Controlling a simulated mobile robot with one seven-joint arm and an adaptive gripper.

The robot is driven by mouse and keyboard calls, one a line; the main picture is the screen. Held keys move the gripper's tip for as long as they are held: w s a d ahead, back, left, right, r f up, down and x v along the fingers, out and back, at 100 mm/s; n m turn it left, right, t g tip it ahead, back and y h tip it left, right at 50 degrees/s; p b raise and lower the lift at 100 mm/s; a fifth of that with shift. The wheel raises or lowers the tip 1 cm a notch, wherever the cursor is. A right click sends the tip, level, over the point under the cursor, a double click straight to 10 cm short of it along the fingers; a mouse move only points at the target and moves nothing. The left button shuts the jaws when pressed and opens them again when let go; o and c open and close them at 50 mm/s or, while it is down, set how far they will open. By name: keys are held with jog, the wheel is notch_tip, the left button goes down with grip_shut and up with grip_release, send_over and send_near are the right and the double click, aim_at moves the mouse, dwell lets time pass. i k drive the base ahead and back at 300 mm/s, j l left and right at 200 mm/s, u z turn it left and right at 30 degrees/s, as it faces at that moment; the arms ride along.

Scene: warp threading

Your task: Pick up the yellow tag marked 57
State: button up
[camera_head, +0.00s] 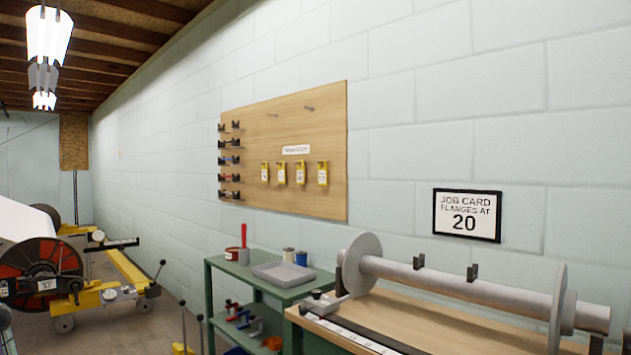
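Several yellow tags hang in a row on a wooden wall board (270,115), below a small white label. They are a leftmost yellow tag (264,172), a second yellow tag (281,173), a third yellow tag (300,173) and a rightmost yellow tag (322,174). Each has a white face with small dark marks. The marks are too small to read, so I cannot tell which tag is 57. My gripper is not in view.
A green cart (252,281) with a grey tray (283,273) and small cans stands below the board. A bench with a large flanged roller (470,287) is at right. A machine with a dark red reel (35,265) stands at left. Floor shows between them.

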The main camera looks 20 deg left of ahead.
aim_at(322, 172)
jog(key=i+j+u, duration=0.2)
jog(key=i, duration=0.4)
jog(key=i+j+u, duration=0.2)
jog(key=i, duration=0.4)
